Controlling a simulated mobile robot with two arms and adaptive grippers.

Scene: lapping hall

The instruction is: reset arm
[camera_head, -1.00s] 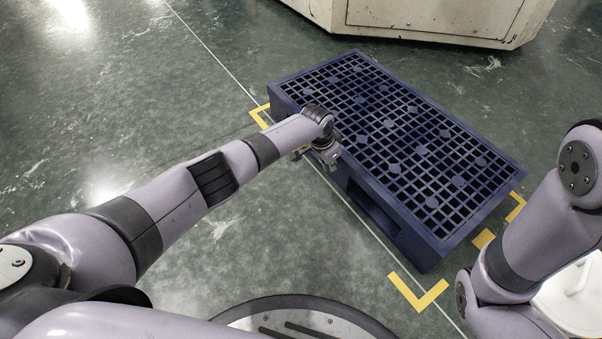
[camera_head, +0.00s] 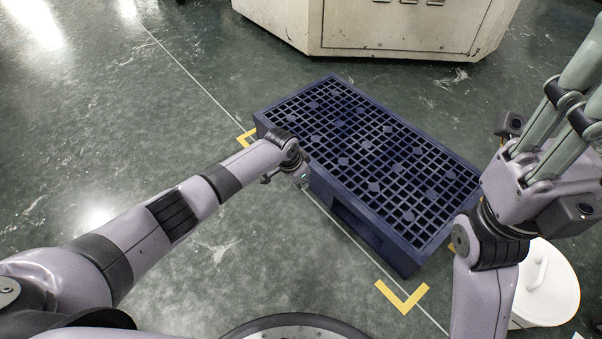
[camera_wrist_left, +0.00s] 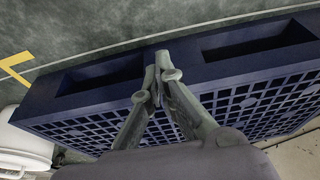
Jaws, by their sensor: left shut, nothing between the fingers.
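My left arm reaches in from the left in the head view. Its gripper (camera_head: 299,181) hangs beside the near long side of the blue pallet (camera_head: 340,196), seen small and partly hidden by the wrist. In the left wrist view the two fingers of the left gripper (camera_wrist_left: 158,82) meet at their tips, shut and empty, in front of the pallet (camera_wrist_left: 110,72). My right gripper (camera_head: 585,85) is raised at the right edge of the head view, its grey-green fingers pointing up. Its fingertips run to the frame edge, so its opening is unclear.
The pallet has a grid top with nothing on it and stands within yellow corner marks (camera_head: 403,298). A white round container (camera_head: 545,285) stands at the lower right. A beige machine base (camera_head: 380,28) is behind. The green floor at left is clear.

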